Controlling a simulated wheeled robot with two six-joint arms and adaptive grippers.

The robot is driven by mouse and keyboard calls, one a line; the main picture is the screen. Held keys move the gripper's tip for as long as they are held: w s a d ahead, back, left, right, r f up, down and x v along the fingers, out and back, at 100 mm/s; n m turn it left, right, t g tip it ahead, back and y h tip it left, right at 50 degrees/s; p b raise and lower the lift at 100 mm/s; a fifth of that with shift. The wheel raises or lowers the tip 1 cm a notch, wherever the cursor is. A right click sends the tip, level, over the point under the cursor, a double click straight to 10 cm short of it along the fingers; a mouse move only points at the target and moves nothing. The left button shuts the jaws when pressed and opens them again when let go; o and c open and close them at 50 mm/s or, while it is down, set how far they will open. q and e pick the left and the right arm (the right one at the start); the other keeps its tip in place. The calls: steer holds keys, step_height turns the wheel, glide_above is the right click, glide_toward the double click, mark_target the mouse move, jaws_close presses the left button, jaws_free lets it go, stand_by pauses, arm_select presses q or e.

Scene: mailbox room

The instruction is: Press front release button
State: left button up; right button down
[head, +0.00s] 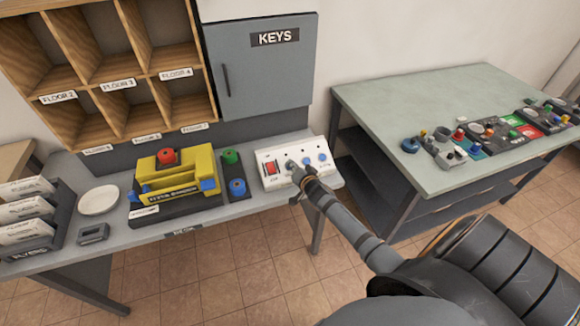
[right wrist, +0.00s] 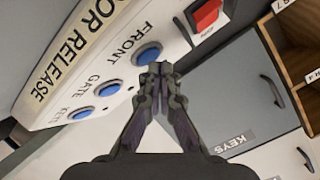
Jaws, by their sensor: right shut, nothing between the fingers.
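The white door release panel (head: 283,182) stands at the right end of the desk, with a red switch and blue buttons. In the right wrist view the blue front button (right wrist: 147,53) sits beside its FRONT label, with the gate button (right wrist: 108,89) and keys button (right wrist: 82,113) further along. My right gripper (head: 292,166) is shut and empty, its tips at the panel. In the right wrist view the tips (right wrist: 155,68) appear right at the edge of the front button; I cannot tell whether they touch it. In the head view the tips hide most of that button. My left gripper is out of view.
The red switch (head: 270,168) is left of the buttons. A yellow device (head: 180,182) and a block with green and blue knobs (head: 235,170) stand left of the panel. The grey KEYS cabinet (head: 262,75) is behind. A green-topped table (head: 400,110) with several small devices is at right.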

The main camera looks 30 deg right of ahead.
steer(key=shift+w+f+b, duration=0.1)
steer(key=shift+f+b, duration=0.25)
steer(key=shift+b, duration=0.05)
stand_by(0.4)
steer(key=shift+r, duration=0.15)
steer(key=shift+s+r+p, duration=0.3)
steer(key=shift+r+p, duration=0.2)
steer(key=shift+r, duration=0.1)
steer(key=r+p, duration=0.1)
steer(key=s+r+p, duration=0.1)
steer(key=r, duration=0.1)
steer(key=s+r+p, duration=0.1)
steer(key=shift+s+a+r, duration=0.1)
steer(key=shift+a+r, duration=0.15)
steer(key=shift+a, duration=0.05)
stand_by(0.8)
